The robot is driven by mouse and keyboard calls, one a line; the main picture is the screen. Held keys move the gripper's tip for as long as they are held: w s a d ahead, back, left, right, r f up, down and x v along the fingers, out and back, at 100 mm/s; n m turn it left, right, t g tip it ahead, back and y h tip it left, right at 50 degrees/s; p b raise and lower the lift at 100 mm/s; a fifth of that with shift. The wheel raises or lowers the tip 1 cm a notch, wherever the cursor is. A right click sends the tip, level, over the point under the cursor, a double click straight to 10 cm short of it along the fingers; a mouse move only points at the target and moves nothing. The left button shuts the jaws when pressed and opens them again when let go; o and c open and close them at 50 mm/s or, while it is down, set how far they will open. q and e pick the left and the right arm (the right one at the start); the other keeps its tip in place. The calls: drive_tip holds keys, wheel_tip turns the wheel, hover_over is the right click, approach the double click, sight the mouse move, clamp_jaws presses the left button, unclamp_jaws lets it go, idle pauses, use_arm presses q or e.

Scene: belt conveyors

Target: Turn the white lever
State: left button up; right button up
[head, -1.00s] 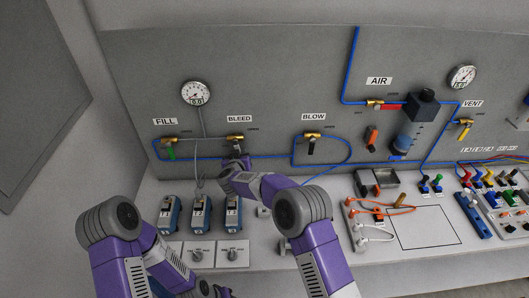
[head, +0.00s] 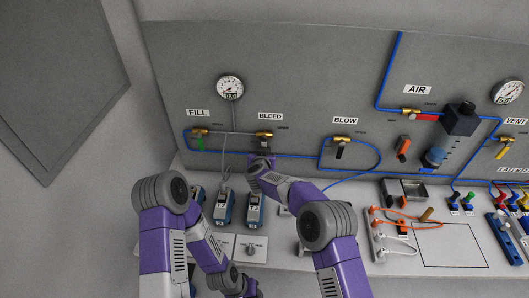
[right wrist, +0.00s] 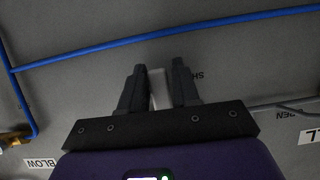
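The white lever (right wrist: 158,88) stands between the two dark fingers of my right gripper (right wrist: 158,82) in the right wrist view. A narrow gap shows beside the lever, so the fingers look open around it. In the head view my right gripper (head: 262,158) is just below the brass BLEED valve (head: 264,137) on the grey panel and hides most of the lever there. My left arm is folded at the lower left, and its gripper cannot be made out.
The FILL valve with a green lever (head: 200,143) is to the left, and the BLOW valve with a black lever (head: 339,150) to the right. A blue pipe (head: 300,156) runs behind my right gripper. Blue switch boxes (head: 225,207) stand on the bench below.

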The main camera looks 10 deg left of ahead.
drive_tip(key=shift+o, duration=1.1)
drive_tip(key=v, duration=0.7)
drive_tip(key=shift+s+r+b, duration=0.15)
drive_tip(key=shift+s+b, duration=0.1)
drive_tip(key=shift+b, duration=0.1)
